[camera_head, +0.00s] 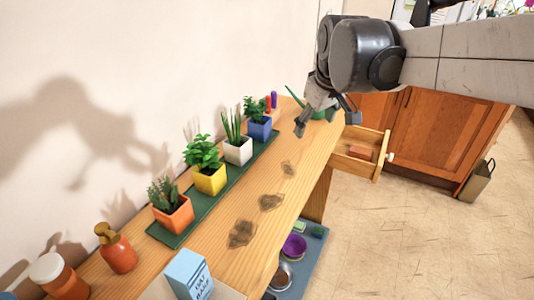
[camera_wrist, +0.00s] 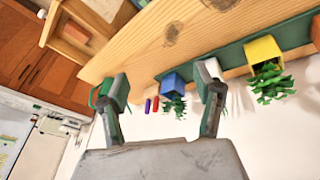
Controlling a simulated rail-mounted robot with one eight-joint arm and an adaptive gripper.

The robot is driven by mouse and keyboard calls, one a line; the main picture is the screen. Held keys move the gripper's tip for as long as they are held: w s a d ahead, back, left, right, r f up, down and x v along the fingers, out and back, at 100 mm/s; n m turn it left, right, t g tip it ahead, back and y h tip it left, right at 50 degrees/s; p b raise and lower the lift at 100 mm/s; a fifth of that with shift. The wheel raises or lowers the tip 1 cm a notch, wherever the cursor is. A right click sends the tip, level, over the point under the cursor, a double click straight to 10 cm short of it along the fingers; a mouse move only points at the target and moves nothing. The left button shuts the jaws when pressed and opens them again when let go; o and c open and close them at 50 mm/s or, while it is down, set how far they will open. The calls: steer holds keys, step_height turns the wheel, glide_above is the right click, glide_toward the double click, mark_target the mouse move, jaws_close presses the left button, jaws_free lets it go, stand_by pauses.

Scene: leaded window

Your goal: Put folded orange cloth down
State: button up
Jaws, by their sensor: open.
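A small folded orange cloth (camera_head: 360,152) lies in the open wooden drawer (camera_head: 374,171), at the right end of the workbench. It also shows in the drawer at the upper left of the wrist view (camera_wrist: 75,33). My gripper (camera_head: 327,120) is above the far end of the bench, to the left of the drawer and apart from the cloth. In the wrist view, its two fingers (camera_wrist: 164,90) are spread with nothing between them. The cloth is in plain view.
Potted plants (camera_head: 209,178) stand along a green mat (camera_head: 190,218) by the wall. A green object (camera_head: 320,114) with a spout is beside my gripper. Dark stains (camera_head: 242,233) mark the bench (camera_head: 215,265). An orange bottle (camera_head: 118,252) stands at the near end.

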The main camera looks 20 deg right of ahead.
steer(key=s+a+f+m, duration=0.1)
steer(key=s+a+f, duration=0.1)
steer(key=s, duration=0.3)
steer(key=s+a+f+m+t, duration=0.1)
steer(key=s+a+f, duration=0.2)
steer(key=s+a, duration=0.1)
steer(key=s+a+f+m+t+y, duration=0.1)
steer(key=s+a+f, duration=0.1)
steer(key=s, duration=0.5)
steer(key=shift+a+f, duration=0.2)
steer(key=shift+a, duration=0.5)
steer(key=shift+f, duration=0.1)
step_height(320, 180, down, 5)
steer(key=b, duration=0.5)
steer(key=shift+r, duration=0.2)
steer(key=shift+o, duration=0.5)
